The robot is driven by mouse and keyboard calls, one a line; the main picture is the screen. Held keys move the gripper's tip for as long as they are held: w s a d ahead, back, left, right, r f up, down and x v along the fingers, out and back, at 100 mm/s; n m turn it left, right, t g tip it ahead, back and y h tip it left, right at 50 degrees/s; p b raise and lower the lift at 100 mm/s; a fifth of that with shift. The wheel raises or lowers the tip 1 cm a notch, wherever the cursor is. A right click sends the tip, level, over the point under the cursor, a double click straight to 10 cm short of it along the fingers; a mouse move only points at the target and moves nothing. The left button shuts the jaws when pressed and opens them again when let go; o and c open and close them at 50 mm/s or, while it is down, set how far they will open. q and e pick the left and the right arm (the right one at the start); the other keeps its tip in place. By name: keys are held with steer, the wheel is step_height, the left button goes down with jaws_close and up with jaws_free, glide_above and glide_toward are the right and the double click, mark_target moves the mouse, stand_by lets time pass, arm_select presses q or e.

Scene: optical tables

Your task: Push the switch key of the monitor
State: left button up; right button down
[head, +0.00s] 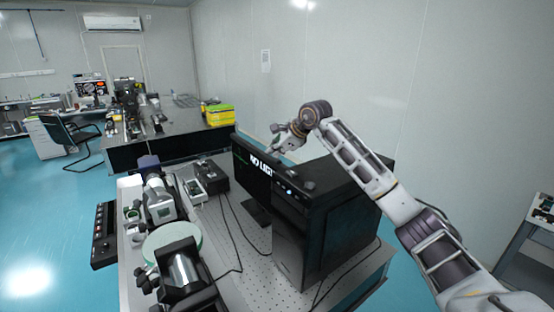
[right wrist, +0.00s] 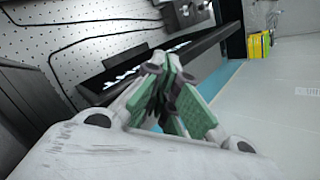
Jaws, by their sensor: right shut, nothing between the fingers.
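The black monitor (head: 241,154) stands on the optical table, its screen lit with large white lettering that begins "NO LIG". My right arm reaches over from the right, and its gripper (head: 271,148) is at the monitor's top edge. In the right wrist view my right gripper (right wrist: 160,86), with green finger pads, is shut and empty. There the monitor (right wrist: 205,42) is a slanting dark slab just beyond the fingertips. I cannot tell whether they touch it. The switch key cannot be made out in either view. My left gripper is not in view.
A tall black case (head: 335,225) stands right of the monitor, below my right arm. Optical instruments (head: 160,203) and a black box (head: 212,172) stand to the left. Cables run over the perforated tabletop (head: 240,268). Yellow boxes (head: 218,115) lie on a farther table.

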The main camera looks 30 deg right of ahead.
steer(key=shift+r+p, duration=2.25)
steer(key=shift+r, duration=0.75)
